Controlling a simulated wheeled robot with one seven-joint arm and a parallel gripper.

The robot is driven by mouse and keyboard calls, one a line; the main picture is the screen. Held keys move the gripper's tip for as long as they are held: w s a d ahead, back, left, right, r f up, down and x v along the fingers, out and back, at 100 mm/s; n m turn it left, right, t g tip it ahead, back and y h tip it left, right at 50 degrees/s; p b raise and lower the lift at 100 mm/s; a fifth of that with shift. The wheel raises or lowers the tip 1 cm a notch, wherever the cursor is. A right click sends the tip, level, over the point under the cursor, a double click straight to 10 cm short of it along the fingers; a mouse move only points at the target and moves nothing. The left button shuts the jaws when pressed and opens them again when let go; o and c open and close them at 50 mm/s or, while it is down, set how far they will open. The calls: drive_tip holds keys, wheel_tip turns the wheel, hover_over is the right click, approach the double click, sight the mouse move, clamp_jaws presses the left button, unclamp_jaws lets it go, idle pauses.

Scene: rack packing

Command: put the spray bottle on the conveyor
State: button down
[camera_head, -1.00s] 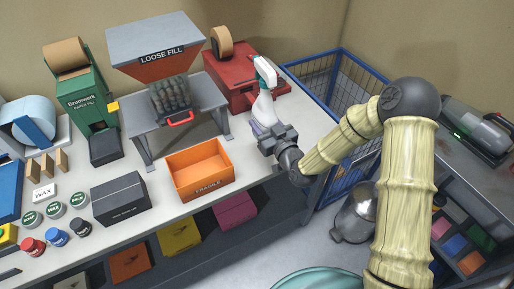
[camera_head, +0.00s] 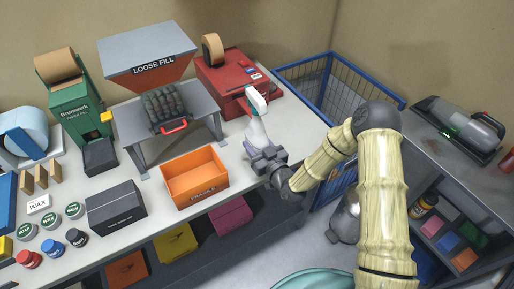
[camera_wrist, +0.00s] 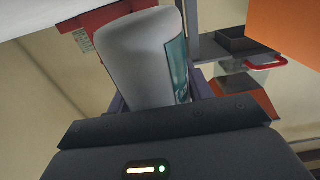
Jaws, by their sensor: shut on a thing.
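I cannot tell from these frames whether the bottle's base touches the bench. No conveyor can be made out in either view.
An orange FRAGILE box (camera_head: 208,193) stands open on the bench (camera_head: 165,205), left of my gripper. Behind are the loose-fill hopper (camera_head: 150,60) and red tape machine (camera_head: 222,85). A blue wire basket (camera_head: 330,72) stands right of the bench; a grey shelf unit (camera_head: 425,150) is far right.

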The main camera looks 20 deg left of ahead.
wheel_tip(320, 180, down, 2)
drive_tip(key=shift+w+f, duration=0.1)
drive_tip(key=shift+w, duration=0.05)
drive_tip(key=shift+s+a, duration=0.1)
drive_tip(key=shift+s, duration=0.1)
drive_tip(key=shift+f, duration=0.1)
drive_tip(key=c, duration=0.6)
unclamp_jaws()
drive_tip(key=shift+w+f, duration=0.1)
drive_tip(key=shift+d, duration=0.2)
